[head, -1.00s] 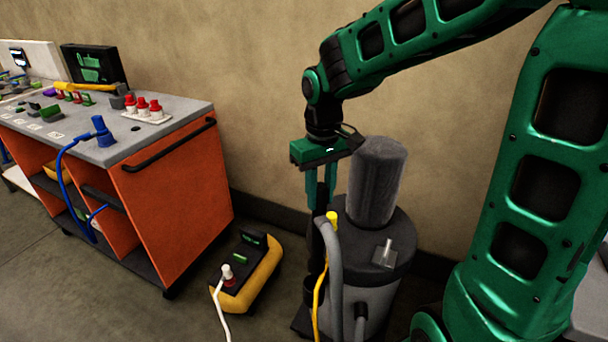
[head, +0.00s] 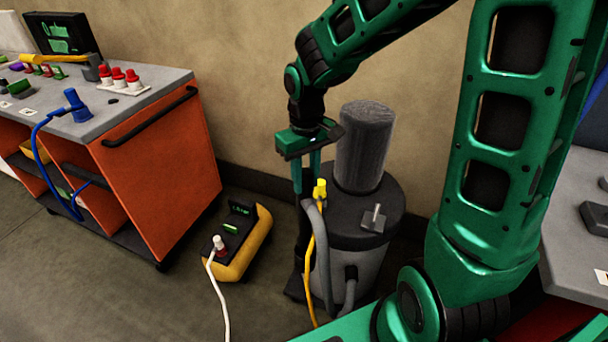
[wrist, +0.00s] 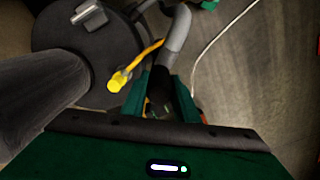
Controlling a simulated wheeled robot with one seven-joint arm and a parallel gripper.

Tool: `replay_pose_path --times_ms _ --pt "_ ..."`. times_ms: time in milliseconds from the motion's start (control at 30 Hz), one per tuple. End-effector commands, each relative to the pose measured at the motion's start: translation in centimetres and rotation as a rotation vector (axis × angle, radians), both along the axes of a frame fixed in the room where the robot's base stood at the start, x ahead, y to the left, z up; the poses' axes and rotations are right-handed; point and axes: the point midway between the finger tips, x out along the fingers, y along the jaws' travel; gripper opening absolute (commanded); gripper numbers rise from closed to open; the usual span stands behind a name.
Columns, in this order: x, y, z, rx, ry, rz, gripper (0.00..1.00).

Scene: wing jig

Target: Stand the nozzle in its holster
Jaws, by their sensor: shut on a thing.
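My gripper (head: 307,178) points down beside the left side of a grey shop vacuum (head: 345,270). The hose (head: 318,240) bends down in front of the vacuum in the head view. I cannot clearly make out the holster; the nozzle's lower end is dark against the vacuum's side and base.
A yellow plug (head: 320,188) with a yellow cord is close beside the fingers. A dark cylinder (head: 362,145) stands on the vacuum lid. A yellow-black power unit (head: 235,240) sits on the floor to the left, near an orange bench (head: 165,170). A wall is behind.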

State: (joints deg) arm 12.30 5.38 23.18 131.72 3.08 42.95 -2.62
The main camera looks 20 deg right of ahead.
Motion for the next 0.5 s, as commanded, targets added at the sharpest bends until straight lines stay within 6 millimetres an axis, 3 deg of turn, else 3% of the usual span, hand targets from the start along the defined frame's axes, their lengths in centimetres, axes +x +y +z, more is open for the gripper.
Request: replay_pose_path --times_ms 500 --pt "-0.12 -0.01 -0.28 0.0 0.001 0.0 0.0"
